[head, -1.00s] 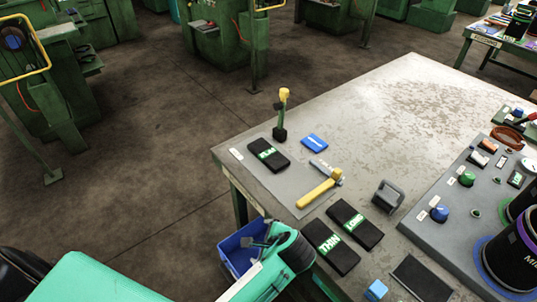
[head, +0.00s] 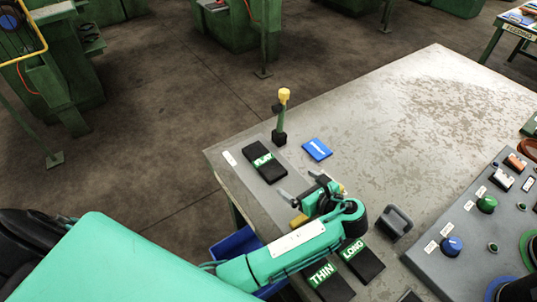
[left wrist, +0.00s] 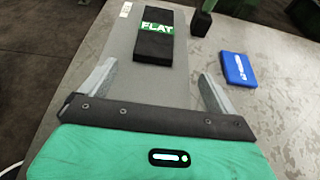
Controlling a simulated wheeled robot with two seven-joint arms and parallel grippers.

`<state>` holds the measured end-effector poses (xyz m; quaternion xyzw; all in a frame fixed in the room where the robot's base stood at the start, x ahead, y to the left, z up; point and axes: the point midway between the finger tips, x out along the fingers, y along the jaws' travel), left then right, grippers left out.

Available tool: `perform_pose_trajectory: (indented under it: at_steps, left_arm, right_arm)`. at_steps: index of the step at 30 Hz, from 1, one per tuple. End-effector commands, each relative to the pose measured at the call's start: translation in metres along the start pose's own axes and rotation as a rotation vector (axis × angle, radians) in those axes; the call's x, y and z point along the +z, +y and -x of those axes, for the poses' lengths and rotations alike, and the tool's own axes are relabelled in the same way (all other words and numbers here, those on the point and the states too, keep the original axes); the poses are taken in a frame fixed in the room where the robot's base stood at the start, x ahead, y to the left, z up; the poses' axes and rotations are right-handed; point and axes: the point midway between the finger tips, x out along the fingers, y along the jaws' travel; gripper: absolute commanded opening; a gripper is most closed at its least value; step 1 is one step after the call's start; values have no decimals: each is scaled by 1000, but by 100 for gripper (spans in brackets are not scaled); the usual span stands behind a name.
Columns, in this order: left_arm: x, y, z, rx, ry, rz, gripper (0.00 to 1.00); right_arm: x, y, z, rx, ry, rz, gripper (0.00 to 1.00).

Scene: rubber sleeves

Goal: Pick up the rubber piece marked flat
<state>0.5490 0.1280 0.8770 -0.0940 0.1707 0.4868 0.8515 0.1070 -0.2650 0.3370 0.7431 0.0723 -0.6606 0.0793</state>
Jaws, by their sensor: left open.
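The rubber piece marked flat (head: 265,162) is a black block with a green label reading FLAT, lying on a grey mat near the table's far left corner. It also shows in the left wrist view (left wrist: 153,47), ahead of and between the fingers. My left gripper (head: 297,188) is open and empty over the mat, short of the piece and apart from it. Its two fingers show in the left wrist view (left wrist: 155,85). Black pieces marked THIN (head: 332,284) and LONG (head: 362,262) lie nearer the table's front edge, partly behind my left arm. My right gripper is not in view.
A blue flat item (head: 317,150) lies right of the piece. A yellow-topped upright tool (head: 281,118) stands on a black base behind it. A grey bracket (head: 395,222) and a control panel (head: 470,225) stand to the right. A blue bin (head: 236,243) is below the table edge.

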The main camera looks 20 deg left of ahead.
Motion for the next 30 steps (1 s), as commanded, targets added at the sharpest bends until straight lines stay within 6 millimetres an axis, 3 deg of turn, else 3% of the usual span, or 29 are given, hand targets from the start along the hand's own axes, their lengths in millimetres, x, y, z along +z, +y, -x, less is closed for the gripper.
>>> perform_pose_trajectory:
  at_steps: [6, 10, 21, 27, 30]
  left_arm:
    - [2, 1, -45, 3, -1, 0, 94]
    - [1, 1, -64, 2, 0, 0, 94]
    - [0, 4, -93, 3, 1, 0, 94]
    - [-2, 6, -122, 2, 2, 1, 94]
    - [-3, 6, -127, 0, 3, 1, 94]
  right_arm:
    - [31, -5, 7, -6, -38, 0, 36]
    - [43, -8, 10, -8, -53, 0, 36]
    - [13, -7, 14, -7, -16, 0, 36]
    - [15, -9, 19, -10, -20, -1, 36]
    - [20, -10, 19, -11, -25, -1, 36]
